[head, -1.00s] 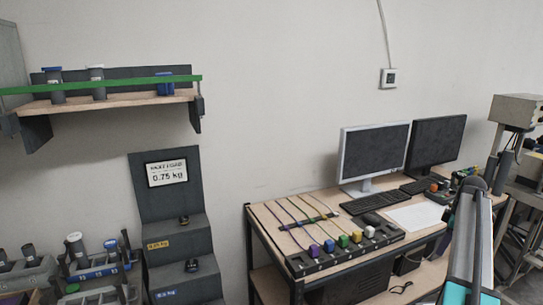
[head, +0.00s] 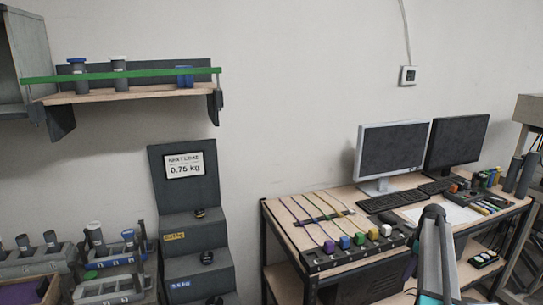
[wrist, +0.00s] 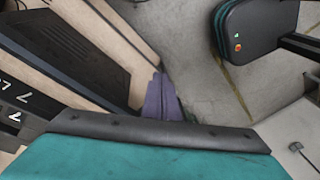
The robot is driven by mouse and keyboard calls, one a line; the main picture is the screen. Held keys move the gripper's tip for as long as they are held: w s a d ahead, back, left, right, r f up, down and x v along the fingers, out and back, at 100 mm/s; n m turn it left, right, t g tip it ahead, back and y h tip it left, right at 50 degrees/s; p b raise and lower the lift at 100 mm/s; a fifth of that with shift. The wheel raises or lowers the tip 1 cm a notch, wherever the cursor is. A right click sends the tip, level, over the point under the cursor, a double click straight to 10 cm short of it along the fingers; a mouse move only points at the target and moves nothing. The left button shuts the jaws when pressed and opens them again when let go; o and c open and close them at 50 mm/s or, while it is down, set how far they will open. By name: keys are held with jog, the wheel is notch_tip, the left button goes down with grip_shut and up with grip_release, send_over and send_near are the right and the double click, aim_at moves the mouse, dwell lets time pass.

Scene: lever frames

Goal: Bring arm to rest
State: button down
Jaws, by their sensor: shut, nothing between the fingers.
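My arm (head: 437,250) rises at the lower right of the head view, a grey and teal link in front of the desk. In the wrist view my gripper (wrist: 162,98) shows as purple-grey fingers close together beyond the dark edge of the teal link. It is shut and empty, with bare grey floor past its tips.
A desk (head: 318,282) carries two monitors (head: 393,150), a keyboard and a row of coloured plugs with cables. A stepped dark stand (head: 190,230) is left of it.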

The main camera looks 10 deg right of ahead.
jog(key=s+a+f+n+g+b, duration=0.15)
jog(key=s+a+f, duration=0.25)
jog(key=a+f, duration=0.8)
jog(key=s+a+f+g+b, duration=0.1)
jog(key=s+a+f+g, duration=0.15)
jog(key=a+f, duration=0.85)
jog(key=s+a+f+g+b, duration=0.1)
jog(key=s+a+f+b, duration=0.1)
jog(key=s+a+f, duration=1.1)
jog(key=s+a+f+m+h+b, duration=0.1)
jog(key=s+a+f+m, duration=0.1)
jog(key=s+m, duration=0.4)
jog(key=s+a+f+m+h+b, duration=0.1)
jog(key=s+f+m, duration=0.4)
jog(key=s, duration=1.1)
jog(key=shift+a+m, duration=0.65)
jog(key=shift+a, duration=0.1)
